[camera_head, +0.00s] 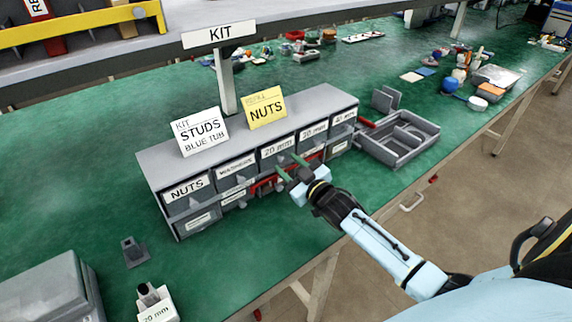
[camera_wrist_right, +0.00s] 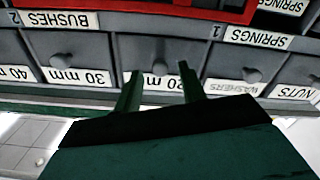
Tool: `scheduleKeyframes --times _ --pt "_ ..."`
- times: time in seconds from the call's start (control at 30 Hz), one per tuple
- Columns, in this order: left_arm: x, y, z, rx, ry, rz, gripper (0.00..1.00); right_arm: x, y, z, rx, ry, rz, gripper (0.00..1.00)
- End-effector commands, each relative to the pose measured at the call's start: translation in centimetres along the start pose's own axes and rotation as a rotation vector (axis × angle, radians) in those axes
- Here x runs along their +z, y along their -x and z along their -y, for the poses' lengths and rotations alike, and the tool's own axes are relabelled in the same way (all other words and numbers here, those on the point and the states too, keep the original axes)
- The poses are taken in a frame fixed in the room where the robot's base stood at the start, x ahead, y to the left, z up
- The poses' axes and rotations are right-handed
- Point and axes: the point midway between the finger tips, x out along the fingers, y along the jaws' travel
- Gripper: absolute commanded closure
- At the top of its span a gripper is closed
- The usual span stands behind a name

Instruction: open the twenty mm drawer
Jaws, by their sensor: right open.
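The 20 mm drawer (camera_head: 278,147) is in the top row of a grey drawer cabinet (camera_head: 165,150), third from the left in the head view. It looks shut. In the wrist view the cabinet is upside down, and the drawer's 20 mm label (camera_wrist_right: 150,82) and round knob (camera_wrist_right: 160,68) show. My right gripper (camera_head: 290,166) is open in front of this drawer. In the wrist view its fingertips (camera_wrist_right: 159,73) lie one on each side of the knob. I cannot tell whether they touch it. My left gripper is not in view.
Neighbouring drawers are labelled washers (camera_wrist_right: 235,87) and 30 mm (camera_wrist_right: 85,78). A red part (camera_wrist_right: 170,8) shows along the lower row. NUTS and STUDS cards (camera_head: 202,131) stand on the cabinet. A grey divided tray (camera_head: 425,127) sits to the right.

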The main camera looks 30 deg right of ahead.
Motion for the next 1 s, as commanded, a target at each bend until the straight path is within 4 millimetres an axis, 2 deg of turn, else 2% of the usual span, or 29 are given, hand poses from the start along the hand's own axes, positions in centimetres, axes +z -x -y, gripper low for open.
scheduleKeyframes --times 0.2,0.5,0.8,1.0 --pt "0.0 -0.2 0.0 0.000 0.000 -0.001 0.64 0.0 -1.6 0.1 -0.001 0.000 0.000 0.59" --pt "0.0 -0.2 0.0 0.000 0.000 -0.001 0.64 0.0 -1.7 0.1 -0.001 0.000 0.001 0.59" --pt "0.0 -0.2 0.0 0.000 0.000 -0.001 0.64 0.0 -1.7 0.1 -0.001 -0.001 0.000 0.98" --pt "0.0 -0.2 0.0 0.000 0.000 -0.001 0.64 0.0 -1.7 0.1 -0.001 -0.001 0.000 1.00"
